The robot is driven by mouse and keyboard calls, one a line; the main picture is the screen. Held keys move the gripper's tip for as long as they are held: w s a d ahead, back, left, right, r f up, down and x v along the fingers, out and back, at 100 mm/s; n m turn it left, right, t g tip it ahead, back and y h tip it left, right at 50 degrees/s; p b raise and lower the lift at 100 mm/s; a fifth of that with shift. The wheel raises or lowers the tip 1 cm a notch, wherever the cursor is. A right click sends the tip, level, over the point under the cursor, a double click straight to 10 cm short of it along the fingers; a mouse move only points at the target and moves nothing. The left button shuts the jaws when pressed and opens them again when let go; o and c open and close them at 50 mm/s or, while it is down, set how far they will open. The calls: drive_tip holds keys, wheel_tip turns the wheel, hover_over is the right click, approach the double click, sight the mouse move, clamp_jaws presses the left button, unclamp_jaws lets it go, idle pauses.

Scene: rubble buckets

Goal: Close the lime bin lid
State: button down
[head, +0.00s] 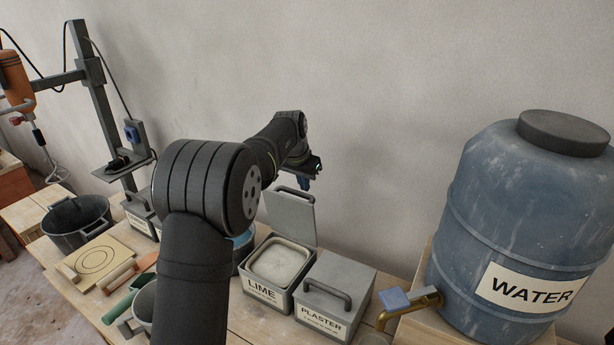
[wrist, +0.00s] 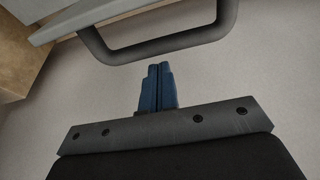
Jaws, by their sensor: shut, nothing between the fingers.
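The lime bin (head: 266,291) stands on the bench in the head view, labelled LIME, with pale powder inside. Its grey lid (head: 291,216) stands open, raised upright at the bin's back edge, with a dark handle near its top. My gripper (head: 308,181) is by the lid's top right, close to the handle. In the wrist view the blue fingers of my gripper (wrist: 157,70) are shut together and empty. The dark lid handle (wrist: 160,45) arches just ahead of the fingertips, apart from them in the picture. A strip of the grey lid (wrist: 75,15) shows at the upper left.
The plaster bin (head: 333,295), lid shut, stands right of the lime bin. A large blue water barrel (head: 520,225) with a brass tap (head: 410,307) is further right. A wall (head: 380,120) rises behind. Buckets and tools lie to the left, including a dark bucket (head: 77,222).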

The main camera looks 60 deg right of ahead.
drive_tip(key=shift+a+r, duration=0.1)
drive_tip(key=shift+a, duration=0.5)
